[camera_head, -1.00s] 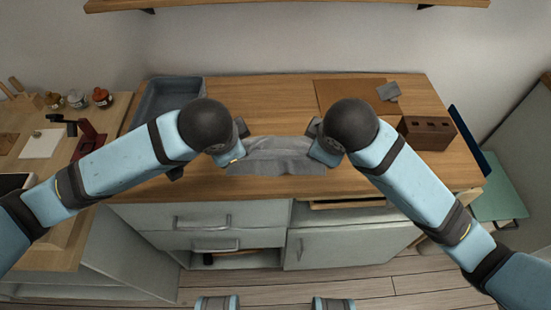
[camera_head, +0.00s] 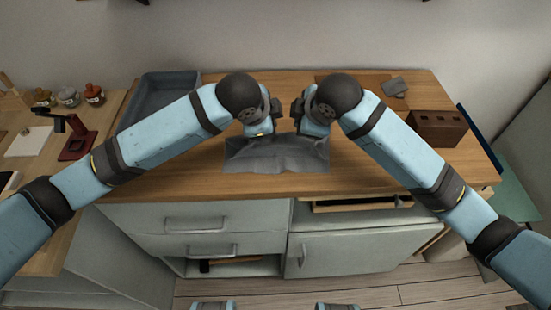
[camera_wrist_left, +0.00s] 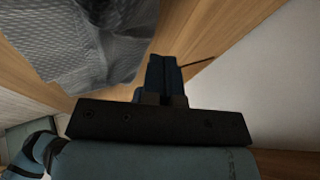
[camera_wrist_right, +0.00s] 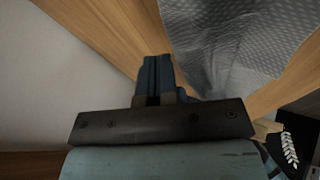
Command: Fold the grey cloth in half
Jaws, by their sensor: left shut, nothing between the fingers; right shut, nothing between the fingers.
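The grey cloth (camera_head: 277,156) lies crumpled on the wooden counter, with its lower edge near the counter's front edge. It also shows in the left wrist view (camera_wrist_left: 85,35) and the right wrist view (camera_wrist_right: 230,40), with a fine dotted weave. My left gripper (camera_wrist_left: 163,60) is shut and empty, beside the cloth and apart from it in its wrist view. My right gripper (camera_wrist_right: 155,62) is shut and empty, also beside the cloth. In the head view both wrists are close together over the cloth's far edge and hide part of it; the fingertips are hidden there.
A grey tray (camera_head: 160,97) stands at the back left of the counter. A brown block with holes (camera_head: 437,128) stands at the right, near a brown board (camera_head: 345,82) and a small grey piece (camera_head: 395,86). Drawers are below; bare counter lies either side of the cloth.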

